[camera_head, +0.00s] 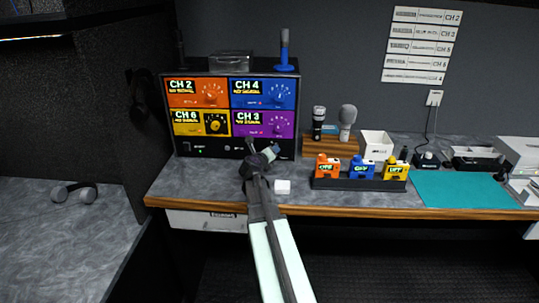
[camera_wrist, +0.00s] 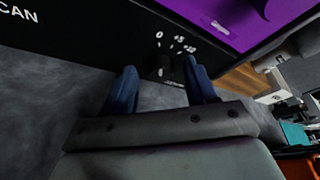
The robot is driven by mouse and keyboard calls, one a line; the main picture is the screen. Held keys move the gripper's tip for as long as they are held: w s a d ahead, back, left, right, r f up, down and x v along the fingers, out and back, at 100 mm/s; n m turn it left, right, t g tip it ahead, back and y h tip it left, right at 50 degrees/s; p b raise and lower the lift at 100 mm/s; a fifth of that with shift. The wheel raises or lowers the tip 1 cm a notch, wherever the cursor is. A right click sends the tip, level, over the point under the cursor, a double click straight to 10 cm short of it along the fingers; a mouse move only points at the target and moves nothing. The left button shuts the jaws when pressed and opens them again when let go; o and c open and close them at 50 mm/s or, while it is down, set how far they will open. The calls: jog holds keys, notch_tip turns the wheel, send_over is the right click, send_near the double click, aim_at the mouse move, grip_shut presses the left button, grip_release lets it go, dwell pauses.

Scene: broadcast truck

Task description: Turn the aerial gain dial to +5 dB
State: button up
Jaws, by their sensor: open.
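The aerial gain dial (camera_wrist: 157,67) is a small black knob low on the black rack face, seen in the wrist view. White marks reading 0, +5 and what looks like +10 arc above it. A small pale mark shows on or beside the knob, but I cannot tell where its pointer sits. My gripper is open, with one blue finger on each side of the knob (camera_wrist: 160,82); I cannot tell whether they touch it. In the head view my gripper (camera_head: 264,154) is at the rack's lower right and hides the dial.
The rack (camera_head: 218,148) carries orange, blue, yellow and purple channel panels, each with its own knob. Orange, blue and yellow units (camera_head: 361,168) stand in a black holder to the right.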

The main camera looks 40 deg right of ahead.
jog(key=c, duration=1.1)
jog(key=shift+o, duration=0.2)
jog(key=shift+m, duration=0.3)
jog(key=shift+s+d+r+m+t+y, duration=0.1)
jog(key=shift+m+t+y, duration=0.25)
jog(key=shift+m+y, duration=0.35)
jog(key=shift+s+d+m+t+y, duration=0.1)
jog(key=shift+m+t+y, duration=0.3)
jog(key=shift+m, duration=0.6)
jog(key=o, duration=1.1)
jog(key=shift+c, duration=0.2)
